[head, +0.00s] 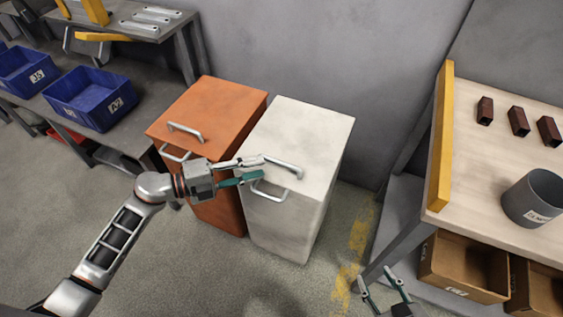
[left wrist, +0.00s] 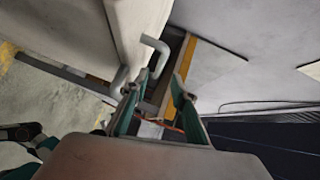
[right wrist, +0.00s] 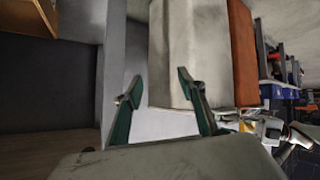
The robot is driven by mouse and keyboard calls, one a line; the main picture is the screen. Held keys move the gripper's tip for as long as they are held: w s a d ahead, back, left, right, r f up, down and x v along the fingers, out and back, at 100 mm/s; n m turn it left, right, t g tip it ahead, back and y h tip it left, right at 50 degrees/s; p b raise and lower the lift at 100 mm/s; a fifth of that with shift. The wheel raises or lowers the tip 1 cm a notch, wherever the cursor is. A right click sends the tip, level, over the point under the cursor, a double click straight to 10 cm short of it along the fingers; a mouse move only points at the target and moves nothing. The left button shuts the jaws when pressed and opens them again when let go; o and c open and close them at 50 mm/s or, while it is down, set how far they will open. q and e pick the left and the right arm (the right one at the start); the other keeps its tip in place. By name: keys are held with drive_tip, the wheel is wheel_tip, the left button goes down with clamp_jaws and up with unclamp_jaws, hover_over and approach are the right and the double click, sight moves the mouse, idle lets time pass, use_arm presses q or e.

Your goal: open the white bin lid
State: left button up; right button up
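The white bin (head: 290,225) stands beside the orange bin with its lid (head: 305,125) down. A metal lid handle (head: 285,168) is on top near the front edge, and a second handle (head: 278,198) is on the front. My left gripper (head: 263,167) is open, its fingertips close to the left end of the lid handle. In the left wrist view a bent handle (left wrist: 155,47) shows near one fingertip of my gripper (left wrist: 160,82); contact cannot be told. My right gripper (head: 384,279) is open and empty, low by the workbench; the right wrist view shows the white bin (right wrist: 178,50) beyond it.
The orange bin (head: 220,100) adjoins the white bin on the left, with similar handles. A workbench (head: 480,180) with a grey cup (head: 533,198) and cardboard boxes (head: 465,267) is at the right. Blue crates (head: 90,97) sit on the left bench. A wall is behind the bins.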

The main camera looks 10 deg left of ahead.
sight(281, 162)
use_arm(q)
drive_tip(key=shift+b+x, duration=0.35)
drive_tip(key=shift+x, duration=3.6)
drive_tip(key=shift+s+f, duration=0.1)
clamp_jaws()
